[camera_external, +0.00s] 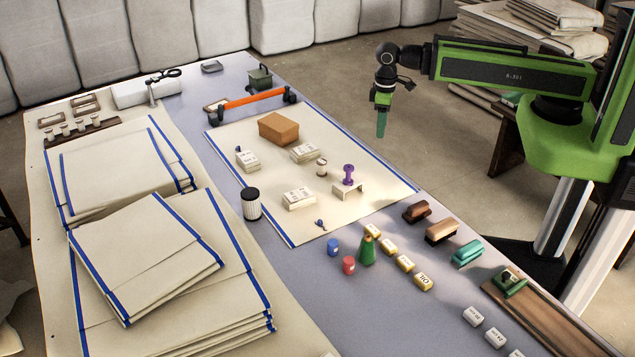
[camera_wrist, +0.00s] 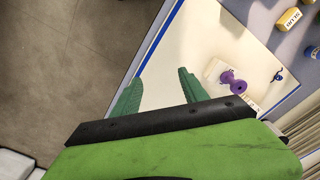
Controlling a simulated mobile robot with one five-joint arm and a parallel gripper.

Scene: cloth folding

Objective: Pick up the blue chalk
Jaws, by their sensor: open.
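My gripper (camera_external: 382,122) hangs from the green arm over the table's right edge, above and apart from everything on it. In the wrist view its two green fingers (camera_wrist: 160,92) are spread, with nothing between them. A short blue cylinder (camera_external: 334,247) stands on the grey table below the cream cloth, left of a red one. A small dark blue piece (camera_external: 320,224) lies on the cloth's near edge; it also shows in the wrist view (camera_wrist: 278,76). I cannot tell which is the blue chalk.
The blue-edged cloth (camera_external: 250,205) carries a brown box (camera_external: 278,129), labelled white blocks and a purple spool-like piece (camera_external: 348,172). A green bottle-like piece (camera_external: 367,250) and yellow labelled blocks (camera_external: 405,263) stand close to the blue cylinder. Folded cloth stacks (camera_external: 150,250) fill the left.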

